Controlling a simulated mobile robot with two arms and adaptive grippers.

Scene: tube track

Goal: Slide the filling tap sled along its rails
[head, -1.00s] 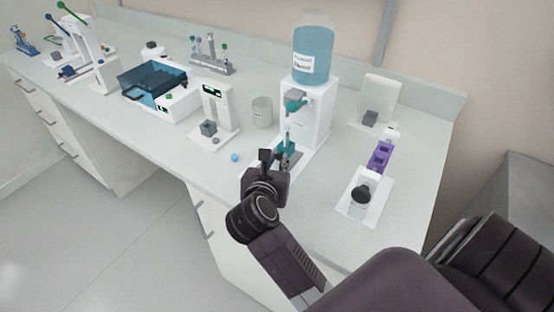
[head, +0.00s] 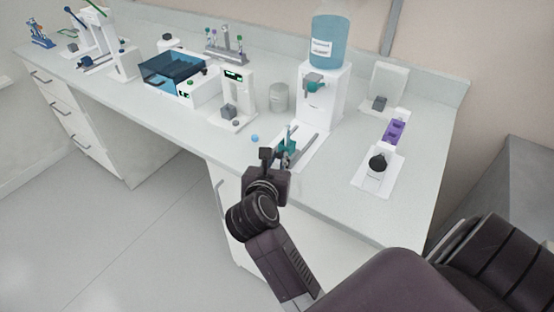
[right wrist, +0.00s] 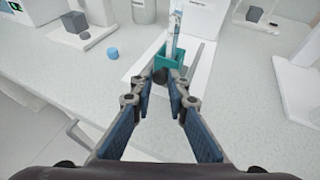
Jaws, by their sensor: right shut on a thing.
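The teal sled (head: 287,146) sits on its grey rails (head: 303,151), near their front end and apart from the white dispenser (head: 326,95). An upright clear tube (right wrist: 174,30) stands in the sled (right wrist: 172,62) in the right wrist view. The dispenser's teal tap (head: 314,86) is behind the sled, not above it. My right gripper (head: 276,157) is at the sled's front. In the right wrist view its fingers (right wrist: 161,84) are shut on the sled's dark knob (right wrist: 163,75), which they partly hide. My left gripper is out of view.
A blue cap (head: 255,138) lies left of the rails. A grey canister (head: 279,97) stands left of the dispenser. A purple rack (head: 394,131) and a white stand with a black knob (head: 377,164) are to the right. The counter's front edge is close to my gripper.

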